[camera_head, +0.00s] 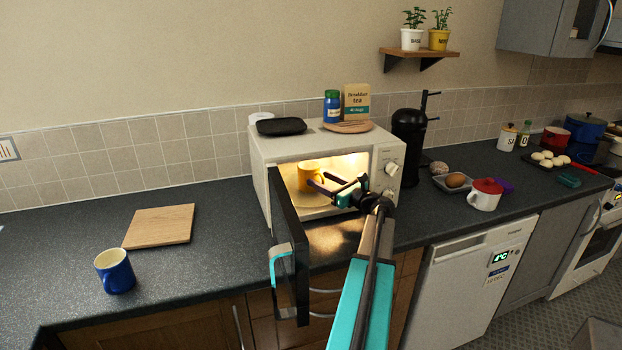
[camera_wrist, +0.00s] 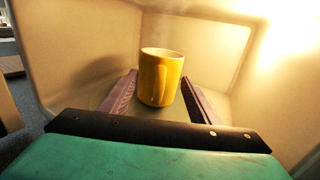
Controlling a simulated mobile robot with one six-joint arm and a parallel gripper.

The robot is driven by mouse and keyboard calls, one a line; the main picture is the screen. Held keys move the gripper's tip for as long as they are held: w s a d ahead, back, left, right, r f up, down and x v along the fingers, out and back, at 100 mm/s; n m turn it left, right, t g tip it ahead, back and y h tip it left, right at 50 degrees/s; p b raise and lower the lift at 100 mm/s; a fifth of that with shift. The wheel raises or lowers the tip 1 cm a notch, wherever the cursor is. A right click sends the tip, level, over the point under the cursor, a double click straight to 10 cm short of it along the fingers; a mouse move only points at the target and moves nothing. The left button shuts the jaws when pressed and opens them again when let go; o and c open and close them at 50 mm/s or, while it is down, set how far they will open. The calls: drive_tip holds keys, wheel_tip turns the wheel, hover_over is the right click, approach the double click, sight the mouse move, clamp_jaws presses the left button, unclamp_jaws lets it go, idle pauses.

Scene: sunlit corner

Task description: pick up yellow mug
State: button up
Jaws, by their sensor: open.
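The yellow mug (camera_head: 309,176) stands upright inside the lit microwave (camera_head: 262,160), whose door (camera_head: 291,250) hangs open toward the front. My gripper (camera_head: 333,186) reaches into the microwave opening from the front right. Its two purple fingers are spread apart and empty, and in the wrist view the fingertips (camera_wrist: 160,82) lie left and right of the mug's lower part. I cannot tell whether either finger touches it.
The open door stands close on the left of my arm. A black tray (camera_head: 281,126), a blue jar (camera_head: 331,106) and a box sit on the microwave. A black coffee machine (camera_head: 408,145) is to its right. A blue mug (camera_head: 115,272) and a wooden board (camera_head: 160,226) are on the left counter.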

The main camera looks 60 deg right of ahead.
drive_tip(key=shift+w, duration=0.1)
idle(0.5)
clamp_jaws()
drive_tip(key=shift+r, duration=0.1)
